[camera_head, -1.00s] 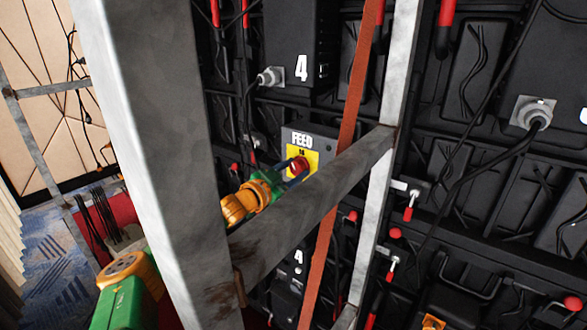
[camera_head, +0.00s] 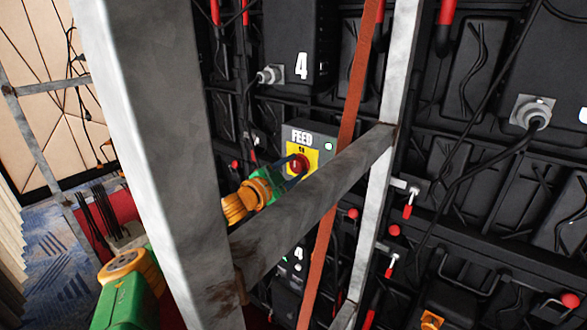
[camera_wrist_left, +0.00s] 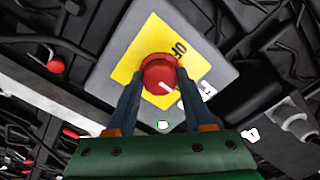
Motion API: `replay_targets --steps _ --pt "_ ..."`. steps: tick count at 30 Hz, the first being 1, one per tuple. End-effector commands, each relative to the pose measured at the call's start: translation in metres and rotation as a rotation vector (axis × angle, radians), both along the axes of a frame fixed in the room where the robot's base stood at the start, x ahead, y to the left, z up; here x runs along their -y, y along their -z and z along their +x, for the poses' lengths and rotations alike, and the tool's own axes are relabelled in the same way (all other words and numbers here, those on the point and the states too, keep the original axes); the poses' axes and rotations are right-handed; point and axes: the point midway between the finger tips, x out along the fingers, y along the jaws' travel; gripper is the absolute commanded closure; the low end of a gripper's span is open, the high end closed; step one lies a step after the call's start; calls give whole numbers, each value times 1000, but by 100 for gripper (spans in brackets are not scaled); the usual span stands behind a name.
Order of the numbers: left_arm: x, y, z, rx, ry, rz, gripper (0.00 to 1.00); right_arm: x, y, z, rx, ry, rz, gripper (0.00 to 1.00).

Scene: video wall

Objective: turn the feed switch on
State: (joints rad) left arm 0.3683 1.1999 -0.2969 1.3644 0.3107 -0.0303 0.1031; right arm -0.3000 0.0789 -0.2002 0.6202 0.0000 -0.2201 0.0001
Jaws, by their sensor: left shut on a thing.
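The feed switch is a grey box (camera_head: 316,131) lettered FEED, with a yellow plate (camera_head: 294,151) and a red round knob (camera_head: 299,164). My left gripper (camera_head: 296,170) reaches it from the lower left, behind a metal brace. In the left wrist view, the two blue fingers (camera_wrist_left: 155,90) are shut on the sides of the red knob (camera_wrist_left: 160,73). A white mark on the knob slants to the lower right there. The ON label (camera_wrist_left: 180,48) is above right of the knob. A small lamp (camera_head: 328,146) on the box looks white, with a green edge in the wrist view. My right gripper is out of view.
A wide metal post (camera_head: 160,130) and a slanting brace (camera_head: 320,190) stand in front of my left arm. An orange-brown strap (camera_head: 350,130) runs beside the box. Cables and black panels of the video wall surround it.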

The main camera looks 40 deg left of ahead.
Motion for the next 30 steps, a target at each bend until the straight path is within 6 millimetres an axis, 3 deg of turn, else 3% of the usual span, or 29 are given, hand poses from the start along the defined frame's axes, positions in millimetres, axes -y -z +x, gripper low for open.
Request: replay_targets --steps 7,8,11,22,30 --pt "0 1 0 -3 0 3 100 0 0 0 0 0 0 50" --pt "0 1 0 -3 0 3 45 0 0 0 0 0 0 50" --pt "0 1 0 -3 0 3 19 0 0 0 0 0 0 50" --pt "0 2 -2 -1 -1 0 18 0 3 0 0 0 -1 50" --pt "3 8 -23 -6 1 3 18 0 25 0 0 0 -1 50"
